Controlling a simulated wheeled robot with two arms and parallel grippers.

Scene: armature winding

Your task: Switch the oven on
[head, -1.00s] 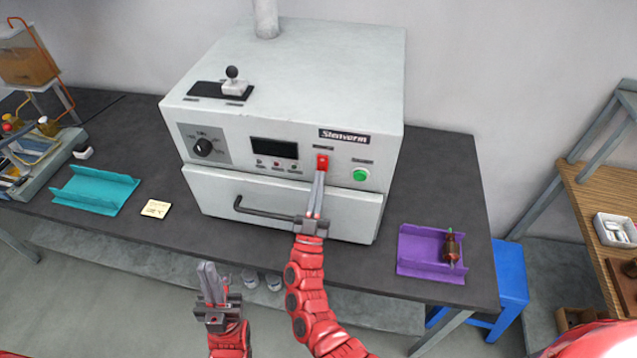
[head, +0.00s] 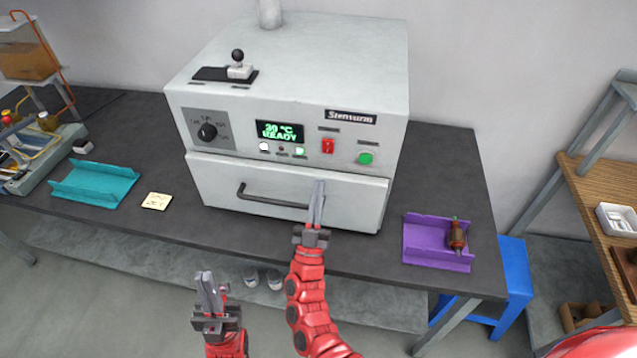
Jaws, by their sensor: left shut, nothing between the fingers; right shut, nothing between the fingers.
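The grey oven (head: 290,85) stands on the dark table with its drawer-like door closed and a dark handle (head: 270,199) across it. Its red switch (head: 328,146) is on the front panel, left of a green button (head: 365,158). The display (head: 279,131) is lit green and reads "20 °C READY", with small lights glowing below it. A black dial (head: 207,132) sits at the panel's left. My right gripper (head: 318,186) is shut and empty in front of the door, below the red switch and apart from it. My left gripper (head: 207,281) is shut and empty before the table's front edge.
A purple tray (head: 422,255) with an armature (head: 456,236) lies to the right. A blue stool (head: 514,268) stands beside the table. A lever (head: 238,63) is on the oven's top.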

